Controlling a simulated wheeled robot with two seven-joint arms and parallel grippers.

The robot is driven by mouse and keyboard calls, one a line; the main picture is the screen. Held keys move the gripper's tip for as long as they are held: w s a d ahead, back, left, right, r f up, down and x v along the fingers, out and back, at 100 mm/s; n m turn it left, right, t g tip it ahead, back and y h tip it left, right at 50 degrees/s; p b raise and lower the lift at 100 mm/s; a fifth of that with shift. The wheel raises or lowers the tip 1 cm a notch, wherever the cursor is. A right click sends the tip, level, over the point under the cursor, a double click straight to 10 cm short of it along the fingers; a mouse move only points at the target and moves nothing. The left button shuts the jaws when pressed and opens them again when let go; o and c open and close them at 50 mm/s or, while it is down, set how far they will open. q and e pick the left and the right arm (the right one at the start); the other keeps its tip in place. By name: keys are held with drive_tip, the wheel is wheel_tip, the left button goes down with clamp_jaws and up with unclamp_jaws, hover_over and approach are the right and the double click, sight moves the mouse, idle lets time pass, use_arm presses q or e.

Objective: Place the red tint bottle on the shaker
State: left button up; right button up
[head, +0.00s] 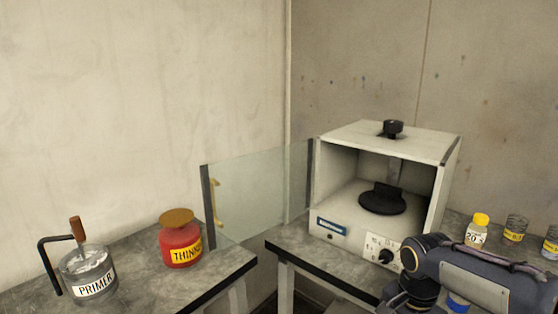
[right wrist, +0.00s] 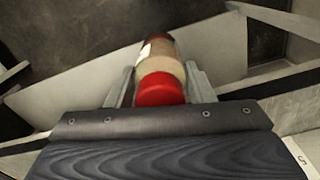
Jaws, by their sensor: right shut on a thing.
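The red tint bottle (right wrist: 160,90) shows in the right wrist view with a red cap, a pale band and a darker body. My right gripper (right wrist: 161,80) is shut on it, one finger on each side. In the head view my right arm covers the lower right, and neither the bottle nor the fingers can be made out. The shaker (head: 398,147) is a white open-fronted box on the right bench, with a black round platform (head: 382,199) inside that looks empty. Its clear door (head: 262,185) stands open to the left. My left gripper is not in view.
A red thinner can (head: 181,247) and a primer pot (head: 91,279) stand on the left bench (head: 135,255). A yellow-capped bottle (head: 478,230) and several small jars (head: 514,229) stand right of the shaker. A gap separates the benches below the open door.

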drive_tip(key=w+a+f+n, duration=0.2)
drive_tip(key=f+n, duration=0.3)
drive_tip(key=f, duration=0.4)
drive_tip(key=w+a+f+n, duration=0.1)
drive_tip(key=a+f+n, duration=0.2)
drive_tip(key=f+n, duration=0.4)
drive_tip(key=shift+m, duration=0.5)
drive_tip(key=r+p, duration=0.5)
drive_tip(key=p, duration=0.2)
drive_tip(key=shift+w+d+r, duration=0.2)
drive_tip(key=shift+w+r, duration=0.05)
drive_tip(key=shift+r, duration=0.15)
